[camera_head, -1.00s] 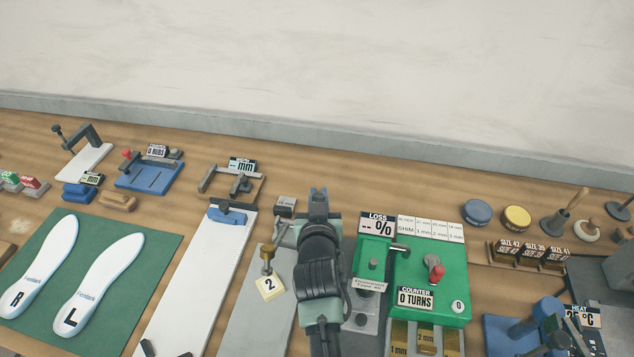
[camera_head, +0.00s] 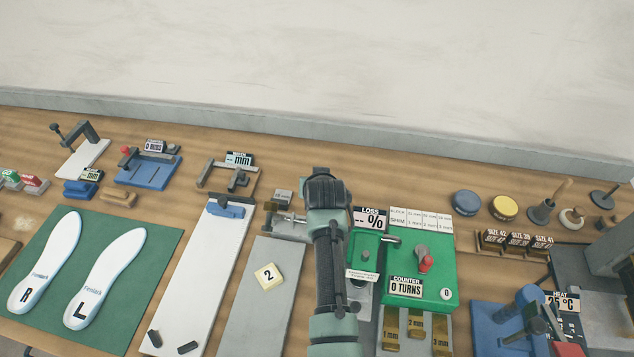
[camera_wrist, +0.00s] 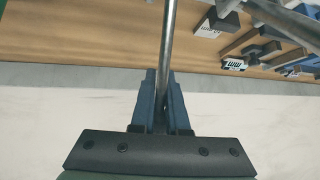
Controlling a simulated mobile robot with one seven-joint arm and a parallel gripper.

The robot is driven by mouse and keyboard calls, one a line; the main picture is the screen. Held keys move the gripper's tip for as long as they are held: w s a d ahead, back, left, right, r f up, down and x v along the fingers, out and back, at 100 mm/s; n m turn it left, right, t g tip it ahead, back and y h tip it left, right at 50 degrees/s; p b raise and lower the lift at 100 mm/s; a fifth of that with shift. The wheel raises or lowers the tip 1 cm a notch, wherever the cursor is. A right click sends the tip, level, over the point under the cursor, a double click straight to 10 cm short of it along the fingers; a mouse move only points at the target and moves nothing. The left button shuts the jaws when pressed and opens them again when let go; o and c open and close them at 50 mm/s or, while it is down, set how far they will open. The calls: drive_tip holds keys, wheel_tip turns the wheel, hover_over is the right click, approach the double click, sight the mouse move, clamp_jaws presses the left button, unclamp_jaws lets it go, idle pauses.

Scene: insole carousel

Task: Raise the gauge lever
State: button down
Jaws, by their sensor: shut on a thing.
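In the wrist view, my gripper (camera_wrist: 161,82) is shut on a straight metal rod (camera_wrist: 170,35), which runs up out of the picture between the dark blue fingers. It appears to be the gauge lever, though its whole shape does not show. In the head view, my wrist hides the fingertips. A cream block marked 2 (camera_head: 268,276) lies on the grey plate (camera_head: 250,315), apart from the brass end.
A green machine (camera_head: 440,270) with a red-knobbed crank stands close to the right of my arm. A white board (camera_head: 190,280) lies to the left, and a green mat (camera_head: 140,300) with two insoles beyond it. The pale wall rises behind the bench.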

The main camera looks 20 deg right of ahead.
drive_tip(key=shift+s+f, duration=0.1)
drive_tip(key=shift+f, duration=0.15)
drive_tip(key=c, duration=0.9)
unclamp_jaws()
drive_tip(key=shift+r, duration=0.1)
drive_tip(key=v, duration=1.2)
drive_tip(key=shift+s+a+r, duration=0.15)
drive_tip(key=shift+s+r, duration=0.1)
